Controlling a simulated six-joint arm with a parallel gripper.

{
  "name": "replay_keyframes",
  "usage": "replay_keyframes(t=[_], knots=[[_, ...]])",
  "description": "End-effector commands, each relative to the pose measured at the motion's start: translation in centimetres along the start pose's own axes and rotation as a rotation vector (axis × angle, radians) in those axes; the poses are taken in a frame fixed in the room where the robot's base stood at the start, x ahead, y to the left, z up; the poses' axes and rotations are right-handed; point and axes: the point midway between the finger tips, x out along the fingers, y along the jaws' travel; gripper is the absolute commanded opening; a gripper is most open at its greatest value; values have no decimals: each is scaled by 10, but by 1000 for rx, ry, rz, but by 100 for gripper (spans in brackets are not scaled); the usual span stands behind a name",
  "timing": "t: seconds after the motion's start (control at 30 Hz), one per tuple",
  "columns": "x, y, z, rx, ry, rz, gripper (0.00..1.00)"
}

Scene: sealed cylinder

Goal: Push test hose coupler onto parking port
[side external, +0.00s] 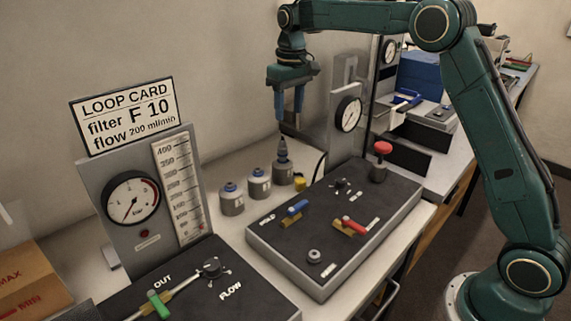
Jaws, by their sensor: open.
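My gripper (289,115) points down above the back row of grey canisters, its blue fingers apart and empty. A dark grey stepped piece, which looks like the test hose coupler (282,153), stands upright on the rightmost canister (283,176), just below the fingertips. A small gap seems to separate them. A round grey fitting (314,257) sits at the front of the dark panel (285,245) beside a small unreadable label. I cannot tell whether it is the parking port.
Two more canisters (231,198) (259,183) stand left of the coupler. The panel carries a blue-handled valve (295,208), a red-handled valve (352,225) and a red knob (382,148). A gauge board (346,120) rises behind. A yellow piece (299,184) lies near the canisters.

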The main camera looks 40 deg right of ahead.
Motion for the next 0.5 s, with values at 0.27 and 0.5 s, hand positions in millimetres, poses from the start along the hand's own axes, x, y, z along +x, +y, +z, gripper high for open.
replay_keyframes(t=[0.27,0.5], knots=[[32,6,-24,1,-41,-3,49],[42,8,-30,1,-52,-4,49]])
